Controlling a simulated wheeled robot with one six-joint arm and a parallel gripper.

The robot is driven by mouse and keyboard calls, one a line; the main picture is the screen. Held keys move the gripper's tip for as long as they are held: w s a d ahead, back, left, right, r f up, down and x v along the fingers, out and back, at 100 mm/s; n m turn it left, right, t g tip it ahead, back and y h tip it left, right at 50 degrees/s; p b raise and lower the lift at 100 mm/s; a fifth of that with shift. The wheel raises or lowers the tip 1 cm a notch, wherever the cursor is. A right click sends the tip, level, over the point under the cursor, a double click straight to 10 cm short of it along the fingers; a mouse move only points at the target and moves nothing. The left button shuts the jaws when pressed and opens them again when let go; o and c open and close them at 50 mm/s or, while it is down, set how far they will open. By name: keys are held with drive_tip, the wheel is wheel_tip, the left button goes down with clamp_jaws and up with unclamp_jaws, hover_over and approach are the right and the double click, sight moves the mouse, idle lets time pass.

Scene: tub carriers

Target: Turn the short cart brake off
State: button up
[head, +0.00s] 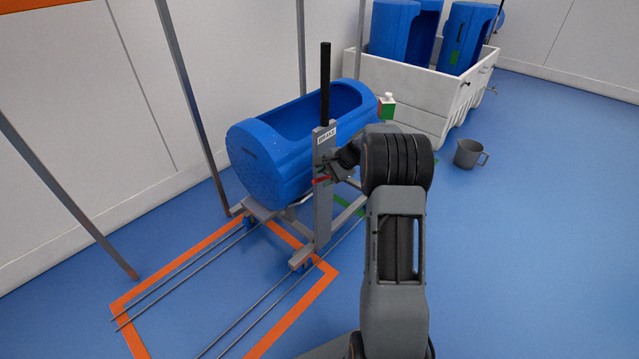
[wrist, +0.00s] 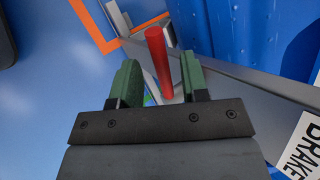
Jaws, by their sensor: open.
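The short cart (head: 322,215) is a grey frame carrying a blue tub (head: 262,160), with an upright post marked BRAKE (head: 326,136). The red brake lever (head: 321,181) sticks out from this post, partly hidden by my gripper (head: 341,166). In the wrist view the red lever (wrist: 157,52) rises between the two green fingers of my gripper (wrist: 159,66). The fingers are open on either side of it, and I cannot tell whether either touches it. The BRAKE label (wrist: 303,152) shows at the right edge of the wrist view.
An orange floor outline (head: 321,283) with thin rails lies in front of the cart. Grey poles (head: 192,95) stand at the left. A white bin (head: 410,95) with blue tubs stands behind. A grey mug (head: 467,154) sits on the open blue floor at the right.

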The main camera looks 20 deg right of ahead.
drive_tip(key=shift+x, duration=1.45)
clamp_jaws()
